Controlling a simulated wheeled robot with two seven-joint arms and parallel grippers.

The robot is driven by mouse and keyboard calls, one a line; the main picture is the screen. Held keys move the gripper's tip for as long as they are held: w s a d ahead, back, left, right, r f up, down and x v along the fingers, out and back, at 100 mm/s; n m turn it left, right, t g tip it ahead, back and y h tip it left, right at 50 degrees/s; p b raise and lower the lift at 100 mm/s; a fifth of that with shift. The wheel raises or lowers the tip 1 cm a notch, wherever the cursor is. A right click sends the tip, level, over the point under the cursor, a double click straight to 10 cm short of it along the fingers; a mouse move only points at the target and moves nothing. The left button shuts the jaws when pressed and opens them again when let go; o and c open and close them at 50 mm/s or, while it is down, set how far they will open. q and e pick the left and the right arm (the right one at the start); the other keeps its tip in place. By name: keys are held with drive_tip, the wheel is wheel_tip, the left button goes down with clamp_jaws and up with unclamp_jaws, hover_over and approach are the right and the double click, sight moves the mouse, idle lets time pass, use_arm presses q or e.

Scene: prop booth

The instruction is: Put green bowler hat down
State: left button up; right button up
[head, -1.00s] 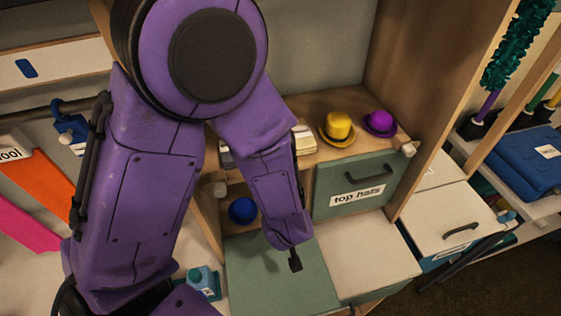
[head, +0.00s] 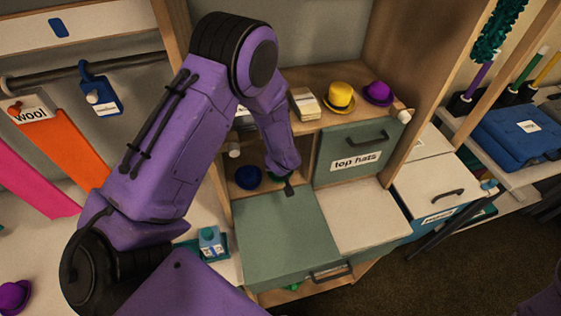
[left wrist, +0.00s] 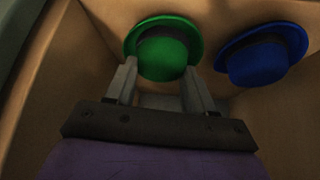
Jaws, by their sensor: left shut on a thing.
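The green bowler hat (left wrist: 163,50) is between the two fingers of my left gripper (left wrist: 158,80) in the left wrist view. The gripper is shut on it. A blue bowler hat (left wrist: 262,53) lies just right of it in the same wooden compartment, near the corner; it also shows in the head view (head: 248,177). I cannot tell whether the green hat touches the compartment floor. My right gripper is not in view.
A green flap (head: 275,235) lies lowered before the compartment. The closed "top hats" door (head: 345,158) is to its right. A yellow hat (head: 339,97) and a purple hat (head: 378,93) stand on the shelf above. A small blue carton (head: 209,240) stands left of the flap.

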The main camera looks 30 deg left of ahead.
use_arm(q)
drive_tip(key=shift+f, duration=0.1)
drive_tip(key=o, duration=0.9)
drive_tip(key=shift+w+f, duration=0.1)
drive_tip(key=shift+c, duration=0.2)
drive_tip(key=o, duration=0.3)
drive_tip(key=shift+w+d, duration=0.1)
drive_tip(key=shift+w, duration=0.2)
drive_tip(key=shift+s+r, duration=0.35)
drive_tip(key=shift+r, duration=0.05)
drive_tip(key=v, duration=0.7)
drive_tip(key=shift+f, duration=0.1)
